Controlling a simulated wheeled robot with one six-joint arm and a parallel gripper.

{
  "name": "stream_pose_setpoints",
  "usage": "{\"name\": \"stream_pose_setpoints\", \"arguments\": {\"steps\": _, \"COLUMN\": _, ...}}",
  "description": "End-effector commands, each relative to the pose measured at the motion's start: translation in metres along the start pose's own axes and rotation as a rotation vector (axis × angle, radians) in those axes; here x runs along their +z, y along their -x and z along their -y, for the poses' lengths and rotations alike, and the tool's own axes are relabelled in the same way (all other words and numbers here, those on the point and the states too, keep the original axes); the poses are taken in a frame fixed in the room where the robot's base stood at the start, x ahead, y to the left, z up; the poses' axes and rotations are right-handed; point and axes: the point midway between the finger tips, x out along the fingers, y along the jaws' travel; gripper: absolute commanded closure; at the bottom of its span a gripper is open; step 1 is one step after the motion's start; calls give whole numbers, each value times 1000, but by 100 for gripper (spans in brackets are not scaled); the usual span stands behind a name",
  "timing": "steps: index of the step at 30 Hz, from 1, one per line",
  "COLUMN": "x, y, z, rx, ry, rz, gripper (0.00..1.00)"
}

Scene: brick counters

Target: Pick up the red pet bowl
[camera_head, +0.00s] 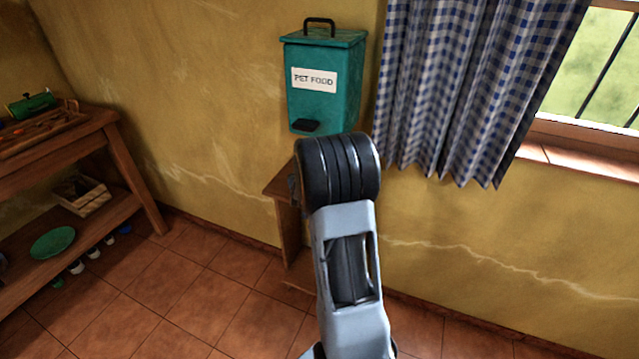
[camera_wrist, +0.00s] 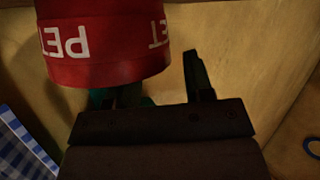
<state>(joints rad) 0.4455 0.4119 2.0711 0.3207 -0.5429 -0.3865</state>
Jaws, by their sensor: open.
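The red pet bowl (camera_wrist: 108,48) shows large at the upper left of the wrist view, with white "PET" lettering that appears upside down. My gripper (camera_wrist: 158,72) is open, with one finger clear to the right of the bowl. The other finger is mostly hidden behind the bowl's lower edge. The bowl is very close to the fingers; I cannot tell whether they touch it. In the head view the bowl is not visible, and my arm blocks the middle, including the gripper.
A teal pet food bin (camera_head: 318,95) is on the yellow wall above a small wooden stand (camera_head: 283,192), partly behind my arm. A checked curtain (camera_head: 460,85) hangs to the right. A wooden shelf unit (camera_head: 95,130) stands at left. Tiled floor (camera_head: 190,290) between is clear.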

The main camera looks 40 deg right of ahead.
Motion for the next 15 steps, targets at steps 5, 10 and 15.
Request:
{"name": "stream_pose_setpoints", "arguments": {"steps": 5, "x": 0, "y": -8, "z": 0, "rx": 0, "ry": 0, "rz": 0, "gripper": 52}}
{"name": "stream_pose_setpoints", "arguments": {"steps": 10, "x": 0, "y": -8, "z": 0, "rx": 0, "ry": 0, "rz": 0, "gripper": 52}}
{"name": "stream_pose_setpoints", "arguments": {"steps": 15, "x": 0, "y": -8, "z": 0, "rx": 0, "ry": 0, "rz": 0, "gripper": 66}}
